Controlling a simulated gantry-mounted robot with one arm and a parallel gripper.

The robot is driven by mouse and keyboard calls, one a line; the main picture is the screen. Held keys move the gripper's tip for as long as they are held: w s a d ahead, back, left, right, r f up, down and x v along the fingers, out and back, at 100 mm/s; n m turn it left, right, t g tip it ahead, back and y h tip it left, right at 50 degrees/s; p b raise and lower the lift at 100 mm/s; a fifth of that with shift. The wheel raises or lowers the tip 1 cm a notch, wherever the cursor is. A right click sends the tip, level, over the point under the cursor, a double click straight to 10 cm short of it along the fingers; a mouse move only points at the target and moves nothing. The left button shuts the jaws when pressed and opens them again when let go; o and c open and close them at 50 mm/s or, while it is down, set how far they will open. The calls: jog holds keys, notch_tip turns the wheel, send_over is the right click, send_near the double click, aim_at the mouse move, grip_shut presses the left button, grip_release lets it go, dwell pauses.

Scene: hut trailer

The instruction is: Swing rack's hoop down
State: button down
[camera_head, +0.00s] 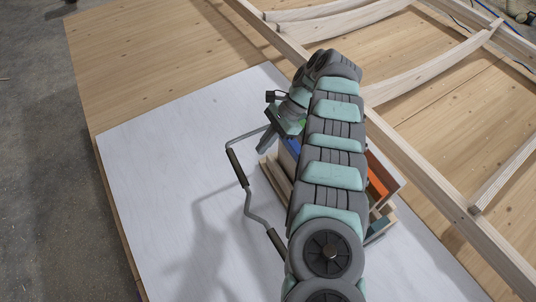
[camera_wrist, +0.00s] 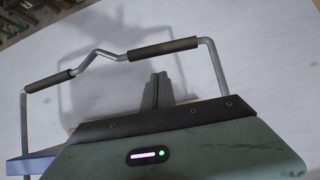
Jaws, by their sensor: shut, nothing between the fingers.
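The rack (camera_head: 276,178) is a wooden carrier with blue and orange parts, largely hidden under my arm in the head view. Its hoop (camera_head: 247,204) is a bent grey metal bar with two dark grips, standing out from the rack's left side over the white board. In the wrist view the hoop (camera_wrist: 97,54) spans the upper part of the picture, with both side legs showing. My gripper (camera_head: 264,144) is at the rack's upper left, near the hoop's far end. In the wrist view its fingers (camera_wrist: 157,90) are shut and empty, just below the longer grip; contact cannot be told.
The white board (camera_head: 150,155) under the rack is clear to the left. Wooden frame beams (camera_head: 410,160) run diagonally along the right. A plywood surface (camera_head: 140,60) lies beyond, with grey floor (camera_head: 45,180) at far left.

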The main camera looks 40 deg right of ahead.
jog(key=p+x, duration=0.1)
jog(key=x, duration=0.8)
jog(key=shift+a+f, duration=0.15)
jog(key=shift+a, duration=0.05)
jog(key=shift+w, duration=0.1)
jog(key=shift+d+r, duration=0.1)
jog(key=shift+r, duration=0.8)
jog(key=v, duration=1)
jog(key=shift+d+f, duration=0.1)
